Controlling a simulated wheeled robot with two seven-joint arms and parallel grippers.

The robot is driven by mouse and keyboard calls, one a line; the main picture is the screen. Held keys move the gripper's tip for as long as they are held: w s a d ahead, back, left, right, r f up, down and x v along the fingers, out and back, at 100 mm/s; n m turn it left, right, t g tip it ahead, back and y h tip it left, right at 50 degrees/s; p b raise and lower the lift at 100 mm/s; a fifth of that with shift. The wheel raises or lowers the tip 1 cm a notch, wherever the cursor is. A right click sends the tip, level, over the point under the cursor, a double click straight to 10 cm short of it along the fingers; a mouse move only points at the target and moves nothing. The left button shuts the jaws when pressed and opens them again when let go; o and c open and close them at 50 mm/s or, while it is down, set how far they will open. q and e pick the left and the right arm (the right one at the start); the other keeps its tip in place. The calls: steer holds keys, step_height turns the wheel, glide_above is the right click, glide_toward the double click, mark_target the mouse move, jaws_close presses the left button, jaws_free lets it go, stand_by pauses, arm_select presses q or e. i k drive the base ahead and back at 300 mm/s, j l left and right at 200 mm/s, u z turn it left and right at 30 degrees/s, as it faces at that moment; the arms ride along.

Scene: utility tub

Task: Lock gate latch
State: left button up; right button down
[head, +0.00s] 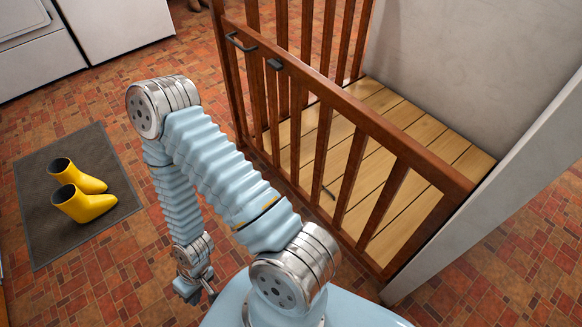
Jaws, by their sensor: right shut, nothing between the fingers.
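The brown wooden gate (375,120) with upright slats stands right of centre in the head view. A dark metal handle (241,42) sits on its top rail near the far left corner. A small dark latch piece (275,65) is just to the right of it on the rail. I cannot tell whether the latch is engaged. My right gripper (195,291) hangs low at the lower left, shut and empty, well away from the latch. My left gripper is not in view.
Yellow boots (82,205) stand on a dark mat (45,235) at the left. White appliances (115,25) are at the back left. A wooden plank floor (385,100) lies behind the gate, beside a pale wall (480,60). Brick-patterned floor is clear between mat and gate.

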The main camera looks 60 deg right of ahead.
mark_target(276, 64)
steer(key=j+z, duration=0.2)
steer(key=z, duration=0.3)
steer(key=k+j+z, duration=0.1)
steer(key=z, duration=0.35)
steer(key=j+z, duration=0.15)
steer(key=z, duration=1.25)
steer(key=k+l, duration=0.05)
